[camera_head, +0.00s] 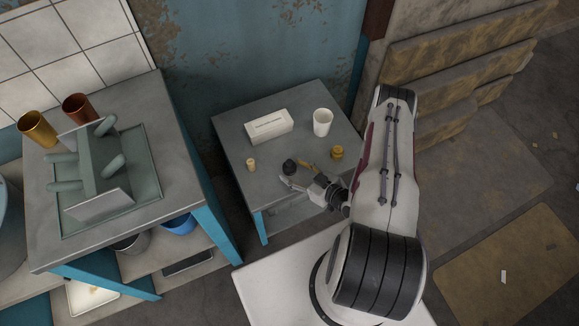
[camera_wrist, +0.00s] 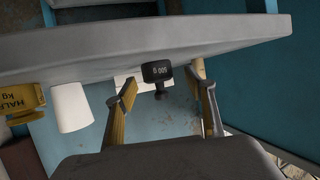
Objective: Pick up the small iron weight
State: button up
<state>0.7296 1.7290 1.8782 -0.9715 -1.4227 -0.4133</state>
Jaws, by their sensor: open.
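The small iron weight (camera_head: 290,166) is dark and knobbed, and sits on the grey side table near its front edge. In the wrist view the dark weight (camera_wrist: 157,71) shows numerals on its face and appears between the two fingers. My gripper (camera_head: 295,174) is open, low over the table and right beside the weight. In the wrist view my gripper (camera_wrist: 163,82) has its fingers spread, with gaps visible on either side of the weight. I cannot tell whether either finger touches it.
A brass weight (camera_head: 337,153) stands right of my gripper, with a white cup (camera_head: 322,122) behind. A white box (camera_head: 268,127) lies at the back of the side table (camera_head: 229,127). A small tan object (camera_head: 251,165) stands left.

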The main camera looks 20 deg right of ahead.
aim_at(293, 168)
jog(key=shift+x, duration=1.75)
jog(key=shift+w+d, duration=0.1)
jog(key=shift+d, duration=0.05)
jog(key=shift+r, duration=0.1)
grip_shut()
